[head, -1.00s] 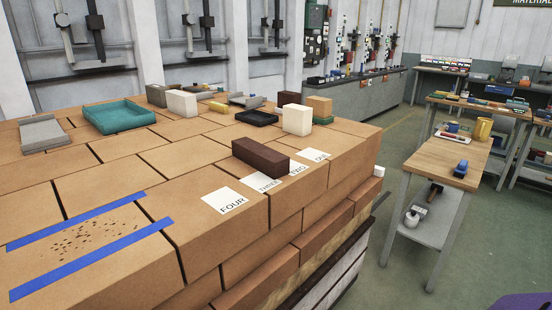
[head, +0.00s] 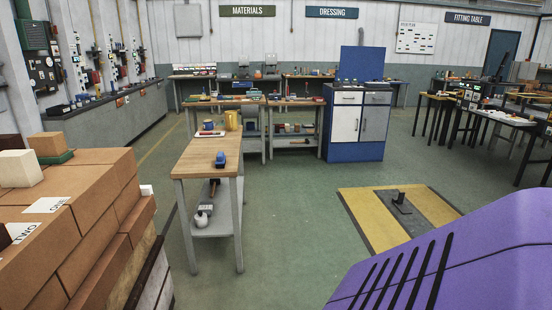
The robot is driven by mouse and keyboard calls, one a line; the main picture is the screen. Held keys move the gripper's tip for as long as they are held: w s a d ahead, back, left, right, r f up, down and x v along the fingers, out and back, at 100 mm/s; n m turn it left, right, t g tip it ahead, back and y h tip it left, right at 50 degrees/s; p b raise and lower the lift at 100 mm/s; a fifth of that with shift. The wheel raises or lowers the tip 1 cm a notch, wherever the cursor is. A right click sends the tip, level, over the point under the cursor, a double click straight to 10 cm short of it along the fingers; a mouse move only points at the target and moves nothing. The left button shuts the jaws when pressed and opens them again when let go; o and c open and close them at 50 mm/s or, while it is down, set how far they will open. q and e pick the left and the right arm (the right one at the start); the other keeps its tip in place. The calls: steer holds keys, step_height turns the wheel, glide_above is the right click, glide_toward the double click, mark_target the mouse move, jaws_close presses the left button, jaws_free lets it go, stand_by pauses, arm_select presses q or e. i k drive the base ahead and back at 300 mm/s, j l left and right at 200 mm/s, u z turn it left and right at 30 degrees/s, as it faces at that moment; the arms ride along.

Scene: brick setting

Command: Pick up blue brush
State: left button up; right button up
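A small blue object (head: 221,159), which may be the blue brush, lies on the wooden top of a narrow grey-legged bench (head: 203,157), near its front right part. It is too small to make out bristles or a handle. Another small blue item (head: 209,125) lies at the far end of the same bench, beside a yellow cylinder (head: 231,120). Neither of my grippers is in the head view, and nothing shows whether they hold anything.
A brick stack (head: 95,205) fills the lower left, close to the bench. A large purple slotted surface (head: 450,265) fills the lower right. A blue cabinet (head: 355,110) and a yellow-bordered floor plate (head: 400,215) lie beyond.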

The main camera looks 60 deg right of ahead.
mark_target(220, 162)
steer(key=j+z, duration=0.2)
steer(key=z, duration=1.5)
steer(key=k+l, duration=0.05)
steer(key=l, duration=0.05)
